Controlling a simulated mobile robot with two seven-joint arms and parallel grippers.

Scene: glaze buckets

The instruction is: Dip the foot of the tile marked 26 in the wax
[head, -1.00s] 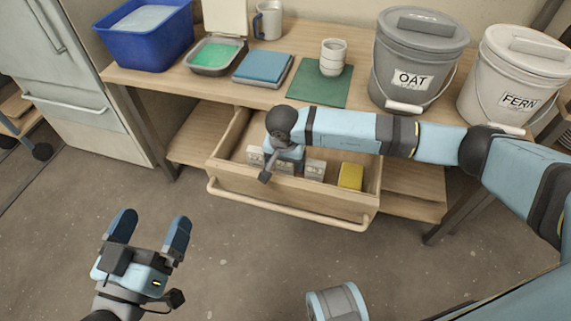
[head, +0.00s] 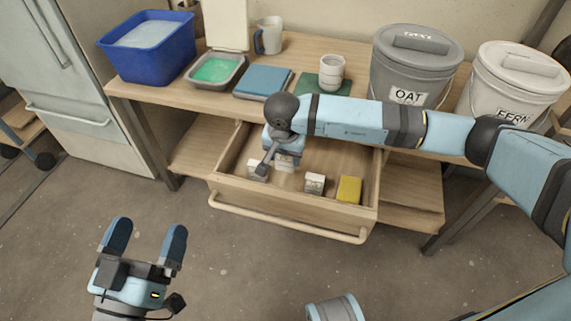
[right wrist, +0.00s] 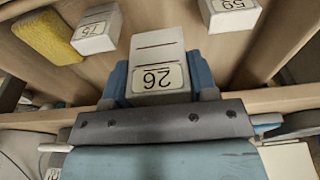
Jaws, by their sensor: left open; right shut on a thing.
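The tile marked 26 (right wrist: 157,70) is a pale block with its number upside down in the right wrist view. My right gripper (right wrist: 158,85) is shut on it, a finger on each side. In the head view this tile (head: 285,162) shows partly below my right gripper (head: 283,145), over the open drawer; its foot's height above the drawer floor is hard to tell. A shallow metal pan (head: 217,86) with green contents and a raised lid stands on the table; it may be the wax. My left gripper (head: 144,243) is open and empty, low at left.
In the open drawer (head: 290,207) are a tile marked 59 (right wrist: 235,5), a tile marked 75 (right wrist: 97,30) and a yellow sponge (head: 349,189).

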